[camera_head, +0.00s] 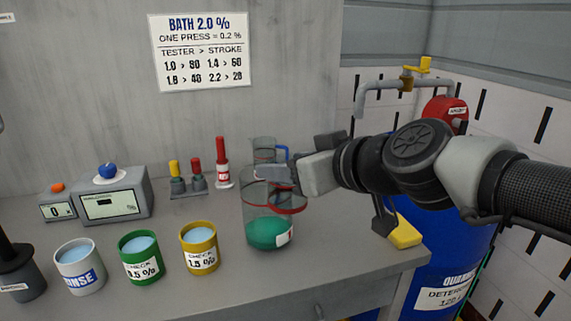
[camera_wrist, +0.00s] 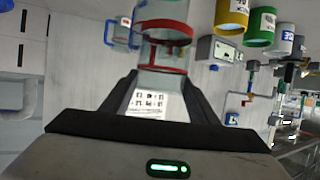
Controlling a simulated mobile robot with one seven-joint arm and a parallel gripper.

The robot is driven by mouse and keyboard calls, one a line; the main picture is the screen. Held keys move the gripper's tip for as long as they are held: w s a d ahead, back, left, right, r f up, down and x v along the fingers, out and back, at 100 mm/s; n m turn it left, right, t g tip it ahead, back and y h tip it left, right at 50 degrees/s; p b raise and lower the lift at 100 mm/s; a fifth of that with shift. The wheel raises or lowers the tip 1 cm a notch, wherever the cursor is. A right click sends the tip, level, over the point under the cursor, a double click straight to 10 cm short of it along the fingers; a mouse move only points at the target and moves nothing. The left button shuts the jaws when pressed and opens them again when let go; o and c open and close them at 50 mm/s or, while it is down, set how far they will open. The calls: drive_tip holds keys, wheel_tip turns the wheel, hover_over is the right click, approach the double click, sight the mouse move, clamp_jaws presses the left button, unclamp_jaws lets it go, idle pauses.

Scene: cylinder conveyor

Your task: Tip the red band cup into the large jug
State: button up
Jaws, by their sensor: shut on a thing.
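The red band cup (camera_head: 287,206) is clear, with a red band, in the head view. My gripper (camera_head: 289,174) is shut on it at the large jug's mouth. The cup looks tilted, but its exact angle and contents are unclear. In the wrist view the cup (camera_wrist: 166,70) lies between the fingers of my gripper (camera_wrist: 160,95). The large jug (camera_head: 256,213) is clear, stands on the bench and has green liquid in its lower part. The cup overlaps the jug's upper part in the head view, so whether they touch cannot be told.
A clear jug with a blue handle (camera_head: 264,147) stands behind. A yellow cup (camera_head: 199,247), a green cup (camera_head: 141,258) and a white rinse cup (camera_head: 79,267) stand to the left. A tester (camera_head: 111,197) and red bottle (camera_head: 222,165) are farther back. A blue drum (camera_head: 440,250) stands right of the bench.

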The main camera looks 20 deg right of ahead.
wheel_tip(320, 180, up, 7)
drive_tip(key=p, duration=0.3)
drive_tip(key=shift+p, duration=0.3)
idle(0.4)
